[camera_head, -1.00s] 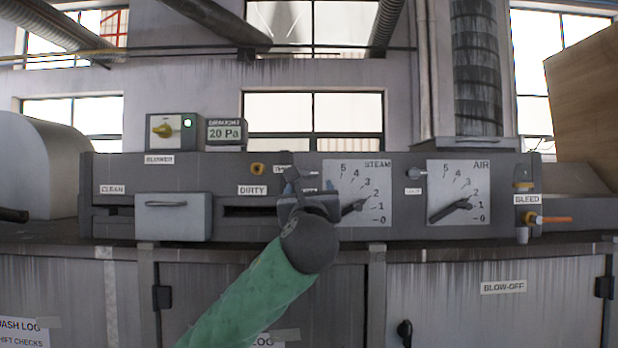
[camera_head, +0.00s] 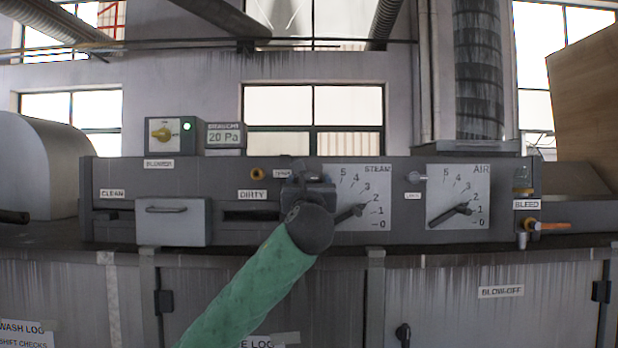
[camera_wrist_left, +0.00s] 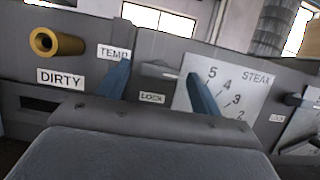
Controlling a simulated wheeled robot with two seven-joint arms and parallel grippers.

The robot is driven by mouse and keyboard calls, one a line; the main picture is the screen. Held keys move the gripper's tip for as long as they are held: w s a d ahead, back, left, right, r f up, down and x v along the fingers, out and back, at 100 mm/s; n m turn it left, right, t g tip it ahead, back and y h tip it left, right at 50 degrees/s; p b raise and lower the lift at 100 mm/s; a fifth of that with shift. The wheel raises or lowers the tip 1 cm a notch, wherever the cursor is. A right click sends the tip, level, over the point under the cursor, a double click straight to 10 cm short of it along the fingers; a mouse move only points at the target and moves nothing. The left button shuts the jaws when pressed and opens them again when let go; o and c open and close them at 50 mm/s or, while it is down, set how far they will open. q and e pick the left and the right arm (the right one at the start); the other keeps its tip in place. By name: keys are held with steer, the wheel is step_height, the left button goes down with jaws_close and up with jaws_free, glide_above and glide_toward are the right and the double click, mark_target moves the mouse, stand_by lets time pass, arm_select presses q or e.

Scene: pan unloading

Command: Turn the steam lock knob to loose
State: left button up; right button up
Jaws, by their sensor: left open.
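The steam lock knob (camera_wrist_left: 158,69) is a small grey knob on the dark panel, above a LOCK label (camera_wrist_left: 152,98), in the left wrist view. My left gripper (camera_wrist_left: 159,72) is open, with one blue finger on each side of the knob. I cannot tell whether either finger touches it. In the head view my left gripper (camera_head: 308,176) is in front of the panel, just left of the STEAM dial (camera_head: 348,180), and hides the steam lock knob. My right gripper is not in view.
The AIR dial (camera_head: 470,180) and its own lock knob (camera_head: 416,177) are to the right. A grey drawer (camera_head: 173,222) and the BLOWER box (camera_head: 172,135) are on the left.

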arm_select(q)
steer(key=shift+w, duration=0.2)
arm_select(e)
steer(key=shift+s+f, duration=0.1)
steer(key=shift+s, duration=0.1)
arm_select(q)
steer(key=c, duration=1)
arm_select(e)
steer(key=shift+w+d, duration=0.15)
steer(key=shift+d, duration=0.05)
